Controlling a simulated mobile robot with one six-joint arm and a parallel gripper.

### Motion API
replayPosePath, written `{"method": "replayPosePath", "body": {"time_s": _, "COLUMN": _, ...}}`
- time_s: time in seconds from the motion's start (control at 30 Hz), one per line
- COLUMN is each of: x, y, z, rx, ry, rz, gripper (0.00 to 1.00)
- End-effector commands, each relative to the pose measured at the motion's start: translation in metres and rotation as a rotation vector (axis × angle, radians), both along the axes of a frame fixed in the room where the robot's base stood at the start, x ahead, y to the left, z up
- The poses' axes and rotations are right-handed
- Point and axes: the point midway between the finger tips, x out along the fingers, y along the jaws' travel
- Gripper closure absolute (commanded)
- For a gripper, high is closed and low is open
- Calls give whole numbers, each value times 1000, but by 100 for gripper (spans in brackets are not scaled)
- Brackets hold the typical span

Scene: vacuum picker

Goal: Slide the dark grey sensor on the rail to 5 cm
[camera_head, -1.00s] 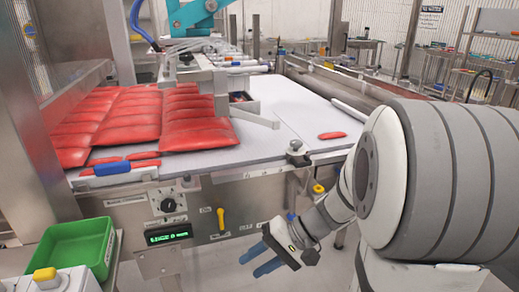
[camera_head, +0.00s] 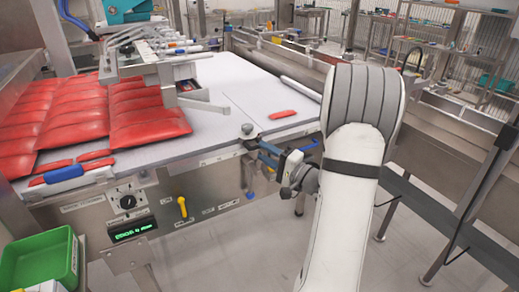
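The dark grey sensor (camera_head: 248,131) sits at the front edge of the white table, near the right end of the front panel, with a rounded light top. My gripper (camera_head: 265,155) is just right of and slightly below the sensor, with its blue fingers pointing left towards it. The two fingers look apart, one above the other. Whether they touch or surround the sensor's lower part I cannot tell. The rail (camera_head: 218,155) runs along the table's front edge; its scale marks are too small to read. A green-lit display (camera_head: 132,230) on the front panel is not clearly legible.
Red packs (camera_head: 150,122) cover the left of the table (camera_head: 235,80); a single red piece (camera_head: 283,114) lies near the right. A yellow lever (camera_head: 182,207) and black knob (camera_head: 128,202) stick out of the panel. A green bin (camera_head: 40,262) stands lower left. Floor below my arm is clear.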

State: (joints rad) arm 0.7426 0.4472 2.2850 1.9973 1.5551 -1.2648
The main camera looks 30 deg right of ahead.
Motion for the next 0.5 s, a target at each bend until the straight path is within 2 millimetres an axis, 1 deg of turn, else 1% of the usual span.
{"method": "replayPosePath", "body": {"time_s": 0.03, "x": 7, "y": 4, "z": 2, "rx": -1, "ry": 0, "rz": 4, "gripper": 66}}
{"method": "replayPosePath", "body": {"time_s": 0.1, "x": 14, "y": 7, "z": 3, "rx": 0, "ry": 0, "rz": 3, "gripper": 66}}
{"method": "replayPosePath", "body": {"time_s": 0.2, "x": 19, "y": 9, "z": 3, "rx": 0, "ry": 1, "rz": 3, "gripper": 66}}
{"method": "replayPosePath", "body": {"time_s": 0.5, "x": 21, "y": 11, "z": 3, "rx": 1, "ry": 2, "rz": 3, "gripper": 66}}
